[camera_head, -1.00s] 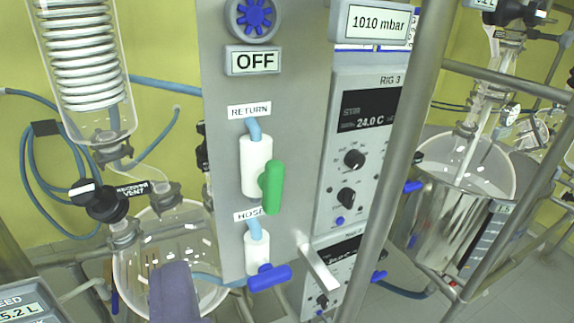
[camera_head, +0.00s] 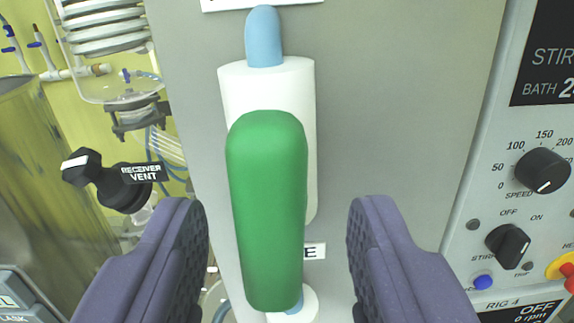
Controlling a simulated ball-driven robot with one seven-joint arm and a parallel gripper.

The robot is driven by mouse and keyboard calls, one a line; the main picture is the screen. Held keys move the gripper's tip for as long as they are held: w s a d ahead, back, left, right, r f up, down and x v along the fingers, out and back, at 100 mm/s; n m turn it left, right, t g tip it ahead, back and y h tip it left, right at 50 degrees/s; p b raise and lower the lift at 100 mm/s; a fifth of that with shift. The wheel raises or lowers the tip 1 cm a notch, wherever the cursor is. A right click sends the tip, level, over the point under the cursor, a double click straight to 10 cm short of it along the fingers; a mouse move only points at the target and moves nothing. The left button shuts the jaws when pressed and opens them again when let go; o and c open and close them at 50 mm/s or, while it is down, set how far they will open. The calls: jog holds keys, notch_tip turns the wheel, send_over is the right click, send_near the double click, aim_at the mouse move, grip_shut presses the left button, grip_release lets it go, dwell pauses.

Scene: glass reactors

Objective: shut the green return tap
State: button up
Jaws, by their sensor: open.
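The green tap handle (camera_head: 267,215) is large in the middle of the head camera view. It points down, almost upright, along its white tap body (camera_head: 300,90), with a blue hose (camera_head: 264,36) entering the body from above. My gripper (camera_head: 278,240) is open, with one purple finger on each side of the handle's lower half. Gaps show between both fingers and the handle, and I cannot tell how far in depth the fingers reach. The label above the tap is cut off by the top edge.
The grey panel (camera_head: 400,110) lies behind the tap. A control unit with black knobs (camera_head: 542,170) stands at the right. A black receiver vent knob (camera_head: 122,187) and glassware (camera_head: 110,50) are at the left. Part of a lower white tap (camera_head: 305,306) shows below the handle.

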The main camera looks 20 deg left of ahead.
jog(key=shift+w+a, duration=0.3)
jog(key=shift+w, duration=0.3)
jog(key=shift+r, duration=0.1)
jog(key=shift+c, duration=0.5)
grip_shut()
